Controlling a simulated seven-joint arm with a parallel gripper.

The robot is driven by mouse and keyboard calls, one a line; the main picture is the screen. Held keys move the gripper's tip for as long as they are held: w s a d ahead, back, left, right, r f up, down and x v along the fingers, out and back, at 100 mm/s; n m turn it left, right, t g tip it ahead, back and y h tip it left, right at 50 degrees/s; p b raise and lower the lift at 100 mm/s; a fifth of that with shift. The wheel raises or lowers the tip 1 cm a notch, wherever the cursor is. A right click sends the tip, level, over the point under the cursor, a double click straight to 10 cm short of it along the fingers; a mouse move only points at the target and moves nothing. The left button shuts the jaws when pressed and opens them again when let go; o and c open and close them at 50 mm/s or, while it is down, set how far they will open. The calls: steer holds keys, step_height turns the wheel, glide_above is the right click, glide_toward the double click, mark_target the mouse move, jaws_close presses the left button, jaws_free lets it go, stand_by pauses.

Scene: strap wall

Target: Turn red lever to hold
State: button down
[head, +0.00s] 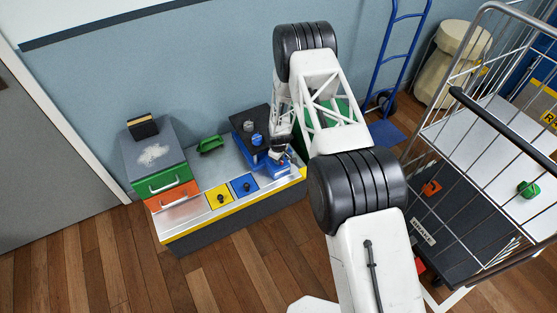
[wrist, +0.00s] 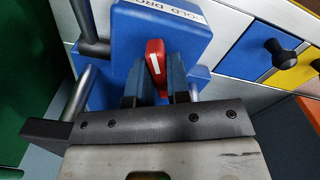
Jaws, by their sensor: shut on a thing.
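The red lever (wrist: 155,52) with a white stripe stands out from a blue block (wrist: 125,22) in the wrist view.
The metal-topped bench (head: 185,204) carries a yellow panel (head: 218,196) and a blue panel (head: 244,186), both with black knobs. Drawers (head: 168,183) stand at its left. A green object (head: 210,144) lies behind. A wire cart (head: 460,150) stands to the right.

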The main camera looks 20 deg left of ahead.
steer(key=m, duration=0.6)
steer(key=shift+s+a, duration=0.1)
steer(key=m, duration=0.6)
steer(key=shift+s+a, duration=0.1)
stand_by(0.4)
steer(key=c, duration=1.1)
jaws_free()
steer(key=shift+r, duration=3.85)
